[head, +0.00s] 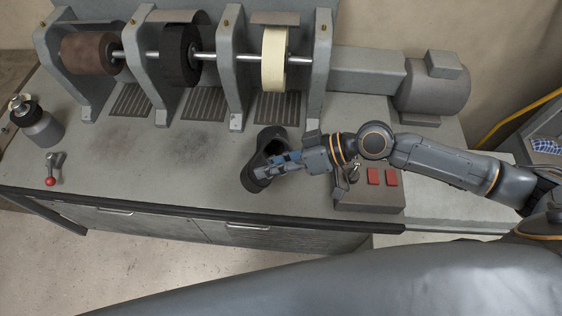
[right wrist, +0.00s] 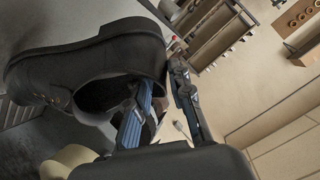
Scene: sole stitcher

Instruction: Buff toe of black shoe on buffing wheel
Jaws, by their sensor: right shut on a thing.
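The black shoe (head: 270,138) is above the bench in front of the wheels in the head view. My right gripper (head: 272,168) is shut on its rear rim. In the right wrist view the shoe (right wrist: 90,58) fills the upper left, and the fingers of my right gripper (right wrist: 165,95) straddle the rim, one blue-padded finger inside the opening. The toe seems to point towards the wheels, apart from them. The cream wheel (head: 274,62) is the rightmost on the shaft; left of it are a black wheel (head: 178,55) and a brown wheel (head: 88,52). My left gripper is out of view.
Grey brackets (head: 236,75) stand between the wheels, and a motor (head: 432,88) is at the right. A box with red buttons (head: 373,177) sits under my right arm. A bottle (head: 38,125) and a red-knobbed lever (head: 50,178) are at the left. The bench's middle left is clear.

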